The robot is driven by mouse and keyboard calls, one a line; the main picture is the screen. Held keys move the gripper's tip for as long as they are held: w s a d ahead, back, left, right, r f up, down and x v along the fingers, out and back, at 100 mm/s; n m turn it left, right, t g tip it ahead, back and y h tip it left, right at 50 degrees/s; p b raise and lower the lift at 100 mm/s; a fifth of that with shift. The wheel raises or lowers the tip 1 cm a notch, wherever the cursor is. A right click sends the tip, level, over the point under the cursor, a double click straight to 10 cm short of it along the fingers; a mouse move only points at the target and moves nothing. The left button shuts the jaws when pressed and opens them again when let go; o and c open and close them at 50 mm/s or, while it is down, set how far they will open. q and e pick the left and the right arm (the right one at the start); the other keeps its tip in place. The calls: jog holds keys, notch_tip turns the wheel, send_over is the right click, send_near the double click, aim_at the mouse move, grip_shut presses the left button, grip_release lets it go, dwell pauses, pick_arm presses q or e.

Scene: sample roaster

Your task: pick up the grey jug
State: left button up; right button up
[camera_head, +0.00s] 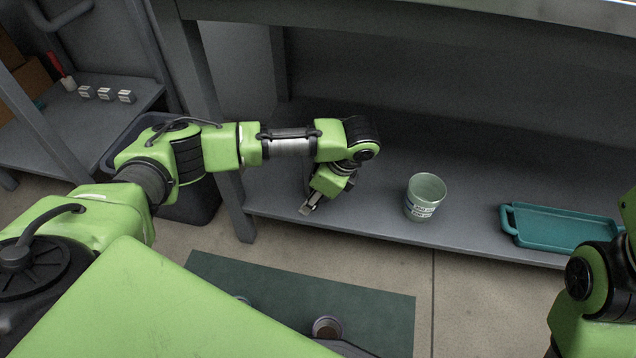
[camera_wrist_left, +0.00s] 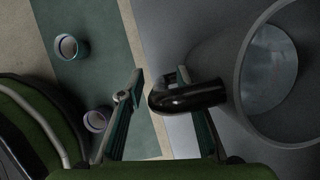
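The grey jug (camera_wrist_left: 222,50) fills the right side of the left wrist view, its round open mouth facing right and its black handle (camera_wrist_left: 188,95) sticking out to the left. My left gripper (camera_wrist_left: 160,108) has its fingers apart, with the handle at the fingertips between them. The right finger is partly hidden by the handle, and I cannot tell whether either finger touches it. In the head view my left gripper (camera_head: 312,203) points down at the front of the low shelf; I cannot make out the jug there, behind my arm. My right gripper is not in view.
A pale green labelled cup (camera_head: 425,197) and a teal tray (camera_head: 565,230) stand on the shelf (camera_head: 385,220) to the right. A dark bin (camera_head: 190,204) stands left, and small white boxes sit on another shelf. A green mat (camera_head: 385,315) with round cups lies in front.

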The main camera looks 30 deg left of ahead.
pick_arm(q)
jog(key=shift+f, duration=0.1)
grip_shut()
jog(key=shift+r, duration=0.25)
dwell(0.3)
